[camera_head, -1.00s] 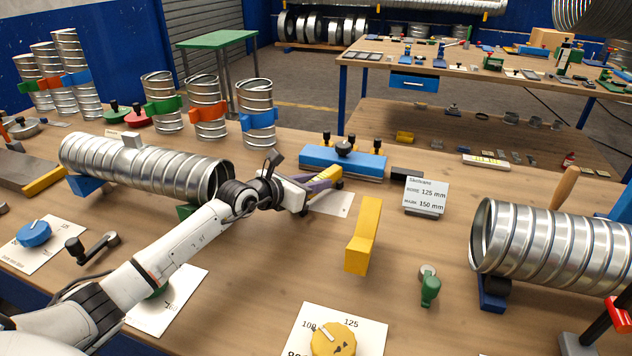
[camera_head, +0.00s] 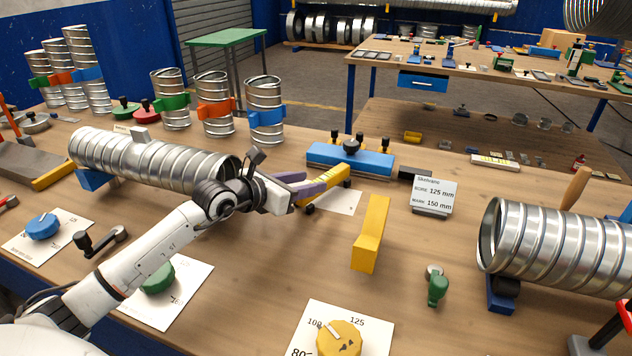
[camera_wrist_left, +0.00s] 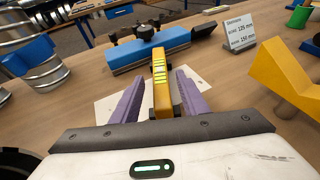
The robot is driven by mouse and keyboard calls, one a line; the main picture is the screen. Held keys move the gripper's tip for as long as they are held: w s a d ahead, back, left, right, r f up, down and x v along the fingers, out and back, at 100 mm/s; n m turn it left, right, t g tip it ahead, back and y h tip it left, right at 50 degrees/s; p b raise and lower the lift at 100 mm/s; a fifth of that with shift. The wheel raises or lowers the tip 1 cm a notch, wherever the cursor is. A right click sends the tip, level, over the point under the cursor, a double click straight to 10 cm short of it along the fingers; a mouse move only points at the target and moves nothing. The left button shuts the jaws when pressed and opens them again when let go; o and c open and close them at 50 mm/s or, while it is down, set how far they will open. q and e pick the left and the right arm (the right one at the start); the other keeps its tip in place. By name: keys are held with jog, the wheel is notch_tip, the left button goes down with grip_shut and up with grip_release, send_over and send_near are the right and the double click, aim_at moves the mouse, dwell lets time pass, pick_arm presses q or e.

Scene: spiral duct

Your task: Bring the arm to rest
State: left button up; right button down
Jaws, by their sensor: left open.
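My left gripper (camera_head: 312,184) is low over the wooden table, its two purple fingers spread apart. In the left wrist view the open fingers (camera_wrist_left: 160,92) have a yellow piece with bright stripes (camera_wrist_left: 160,80) in the gap between them, with space on both sides. The same yellow piece (camera_head: 334,181) lies at the fingertips in the head view, over a white sheet (camera_head: 346,203). I cannot tell how far it reaches into the gap. My left arm (camera_head: 165,248) comes in from the lower left. My right gripper is not in view.
A long spiral duct (camera_head: 150,160) lies just behind my left wrist. A blue block with black knobs (camera_head: 350,160) is beyond the fingers. A yellow angled block (camera_head: 370,235) stands right of them, near a size sign (camera_head: 432,194). Another duct (camera_head: 560,248) lies at right.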

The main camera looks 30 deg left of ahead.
pick_arm(q)
jog(key=shift+s+a+r, duration=0.1)
jog(key=shift+s+r, duration=0.1)
jog(key=shift+s, duration=0.25)
